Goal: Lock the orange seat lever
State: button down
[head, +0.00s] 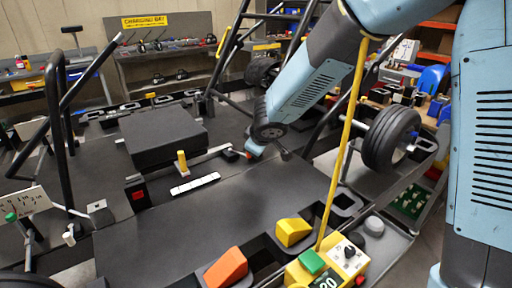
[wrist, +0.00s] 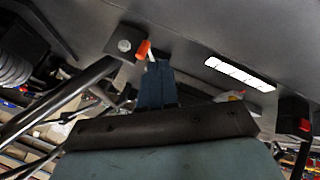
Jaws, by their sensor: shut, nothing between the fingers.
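The orange seat lever (wrist: 143,49) shows in the wrist view as a short orange grip beside a dark block with a round pale bolt (wrist: 124,45). In the head view only a small orange-red tip (head: 248,155) shows at the right end of a thin grey bar. My gripper (wrist: 157,68) is shut and empty, its blue-grey fingertips just beside the orange grip. I cannot tell whether they touch it. In the head view my gripper (head: 254,151) is low over the dark kart floor, largely hidden by the arm's end.
A black seat block (head: 165,137) and a yellow-topped post (head: 183,160) stand left of my gripper. A white marked strip (head: 195,184) lies on the floor panel. Black frame tubes (head: 232,50) rise behind. A yellow pole (head: 345,135) crosses in front at right.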

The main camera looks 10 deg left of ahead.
jog(key=shift+v, duration=1.05)
jog(key=shift+w+d, duration=0.1)
jog(key=shift+d, duration=0.05)
jog(key=s+d+r+m+h, duration=0.1)
jog(key=d+r+m, duration=0.25)
jog(key=d, duration=0.45)
jog(key=s+d+r+m+t+h, duration=0.1)
jog(key=d+r+m+h, duration=0.1)
jog(key=d+r, duration=0.45)
jog(key=s+d+r+m+h, duration=0.1)
jog(key=d+r+m, duration=0.1)
jog(key=d, duration=0.8)
jog(key=s+d+r+m+g, duration=0.1)
jog(key=s+d+r+m, duration=0.1)
jog(key=s+d, duration=0.4)
jog(key=s+d+r+m, duration=0.2)
jog(key=s+d+m, duration=0.3)
jog(key=s, duration=0.8)
jog(key=shift+s+d+g, duration=0.3)
jog(key=shift+d+g, duration=0.1)
jog(key=shift+d, duration=0.75)
